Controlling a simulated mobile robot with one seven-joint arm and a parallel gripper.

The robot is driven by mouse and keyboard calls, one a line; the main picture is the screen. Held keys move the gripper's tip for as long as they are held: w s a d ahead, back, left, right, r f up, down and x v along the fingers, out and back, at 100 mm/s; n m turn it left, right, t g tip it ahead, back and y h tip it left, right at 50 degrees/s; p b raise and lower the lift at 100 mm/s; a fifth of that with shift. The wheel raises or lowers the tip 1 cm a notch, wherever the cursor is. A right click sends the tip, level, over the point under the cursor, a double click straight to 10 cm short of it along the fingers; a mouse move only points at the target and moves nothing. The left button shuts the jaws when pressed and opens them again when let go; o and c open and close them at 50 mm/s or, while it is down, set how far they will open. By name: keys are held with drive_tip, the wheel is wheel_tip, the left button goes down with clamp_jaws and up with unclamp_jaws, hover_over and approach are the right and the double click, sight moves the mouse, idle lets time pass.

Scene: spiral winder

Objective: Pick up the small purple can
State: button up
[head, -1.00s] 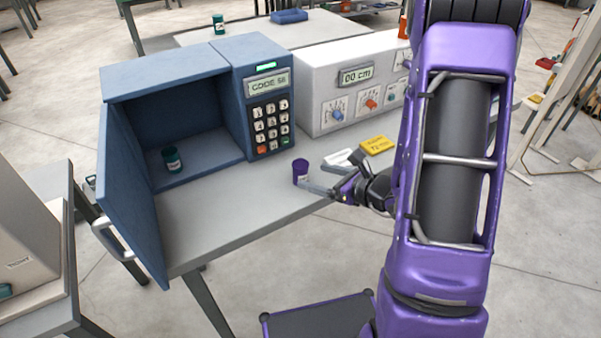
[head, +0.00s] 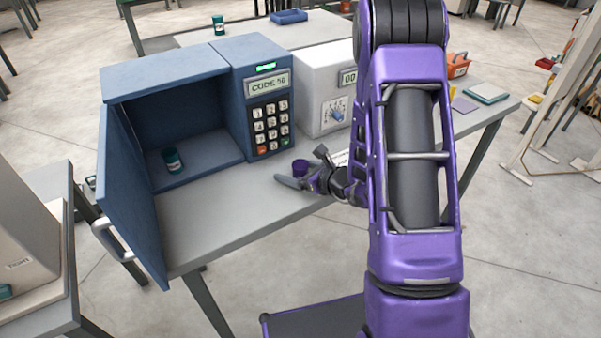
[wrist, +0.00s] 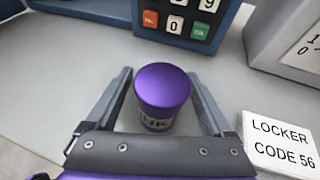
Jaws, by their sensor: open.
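The small purple can (wrist: 162,92) stands upright on the grey table. In the wrist view it is between the two open fingers of my gripper (wrist: 163,105), with a gap visible on each side. In the head view the can (head: 300,167) is partly hidden behind my gripper (head: 296,180), which is low over the table. The can has a label with lettering that I see only in part.
A blue locker (head: 160,68) with its door open and a keypad stands behind and left; a teal can (head: 172,160) is inside. A white machine (head: 315,75) stands behind. A white card (wrist: 280,142) reading "LOCKER CODE 56" lies right of the can. The front-left tabletop is clear.

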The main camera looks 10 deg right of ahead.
clamp_jaws()
drive_tip(key=shift+r, duration=0.1)
idle(0.3)
